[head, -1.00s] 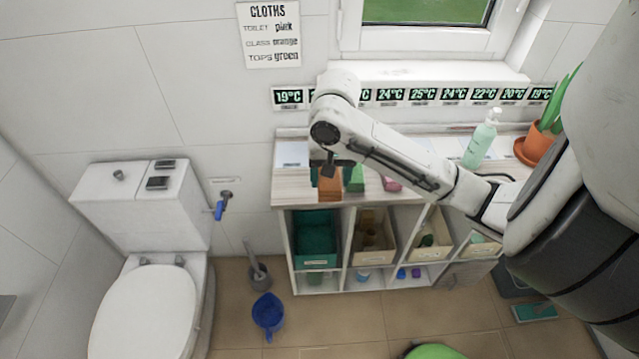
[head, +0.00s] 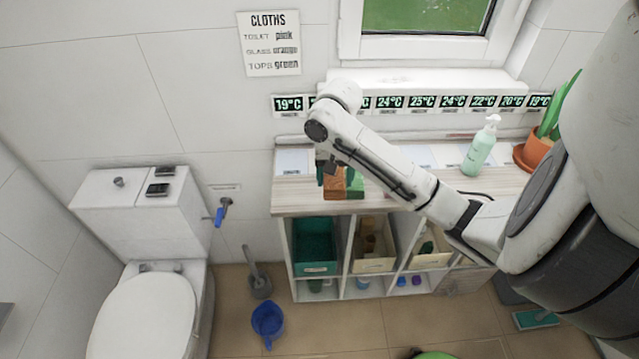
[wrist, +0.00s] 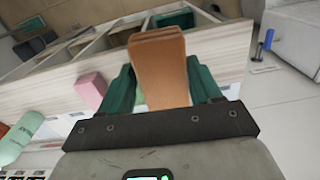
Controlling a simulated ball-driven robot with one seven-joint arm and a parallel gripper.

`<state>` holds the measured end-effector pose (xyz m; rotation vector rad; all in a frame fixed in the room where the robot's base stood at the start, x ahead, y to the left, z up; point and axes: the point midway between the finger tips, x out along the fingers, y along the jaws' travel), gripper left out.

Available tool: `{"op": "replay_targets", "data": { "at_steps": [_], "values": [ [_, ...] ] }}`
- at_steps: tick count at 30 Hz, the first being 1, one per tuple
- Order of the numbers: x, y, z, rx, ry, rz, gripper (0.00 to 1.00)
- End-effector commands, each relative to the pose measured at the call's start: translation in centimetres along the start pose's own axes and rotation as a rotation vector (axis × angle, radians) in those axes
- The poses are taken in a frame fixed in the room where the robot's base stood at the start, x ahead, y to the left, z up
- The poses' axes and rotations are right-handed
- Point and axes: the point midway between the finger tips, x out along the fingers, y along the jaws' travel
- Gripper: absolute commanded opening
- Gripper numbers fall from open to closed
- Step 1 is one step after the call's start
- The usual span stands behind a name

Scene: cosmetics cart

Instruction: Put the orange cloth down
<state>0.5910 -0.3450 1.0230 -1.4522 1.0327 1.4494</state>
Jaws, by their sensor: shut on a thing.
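The orange cloth (head: 334,187) is a folded block between the dark green fingers of my gripper (head: 329,172). The wrist view shows the cloth (wrist: 160,65) standing out past the fingers of my gripper (wrist: 162,85), which is shut on it. In the head view it is over the left part of the wooden shelf top (head: 300,198); I cannot tell whether it touches the top. A green cloth (head: 356,183) shows just right of it.
A pump bottle (head: 479,148) and a potted plant (head: 538,147) stand on the right of the top. A teal bin (head: 316,247) and beige bins sit below. A wall sign (head: 270,45) lists cloth colours. The front left strip of the top is bare.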

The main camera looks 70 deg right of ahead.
Motion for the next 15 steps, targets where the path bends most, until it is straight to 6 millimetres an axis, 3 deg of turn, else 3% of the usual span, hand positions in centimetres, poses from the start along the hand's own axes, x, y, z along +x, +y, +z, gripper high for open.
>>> {"op": "replay_targets", "data": {
  "at_steps": [5,15],
  "values": [
    [1.8,-1.6,-2.7,-0.002,-0.004,0.003,0.39],
    [2.3,-2.7,-4.2,-0.001,0.011,-0.015,0.39]
  ]
}}
